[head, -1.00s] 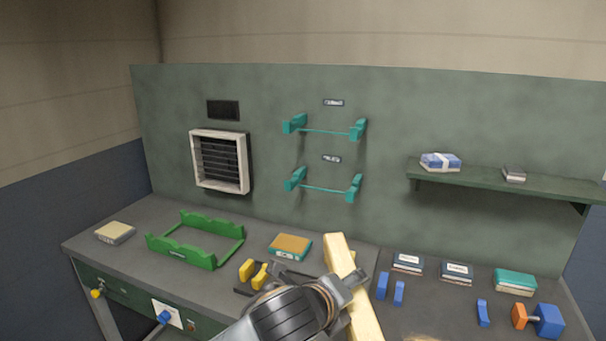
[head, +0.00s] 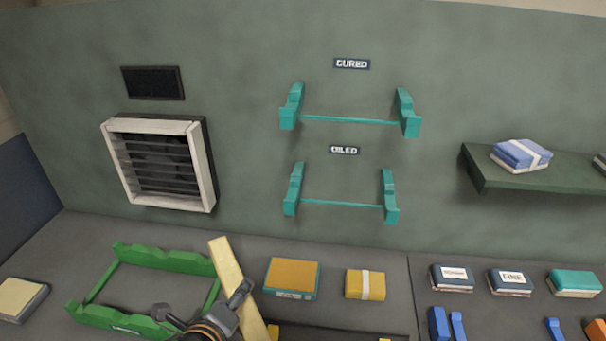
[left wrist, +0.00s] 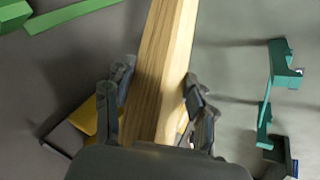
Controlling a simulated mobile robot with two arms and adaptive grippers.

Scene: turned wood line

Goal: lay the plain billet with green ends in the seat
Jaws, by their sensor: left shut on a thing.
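A plain pale wood billet (head: 237,285) is held in my left gripper (head: 208,308), tilted, above the bench at the right end of the green cradle (head: 95,313). No green shows on the part of the billet in view; its lower end is cut off. In the left wrist view the billet (left wrist: 165,65) runs up between the two fingers of my left gripper (left wrist: 155,105), which are shut on it. Two teal wall cradles, marked CURED (head: 408,120) and OILED (head: 391,210), are empty. The green cradle looks empty. My right gripper is not in view.
An orange-topped box (head: 292,275) and a yellow packet (head: 366,285) lie right of the billet. Several small boxes and blue blocks (head: 438,322) stand farther right. A shelf (head: 530,177) juts from the wall. A vent (head: 160,205) is at left.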

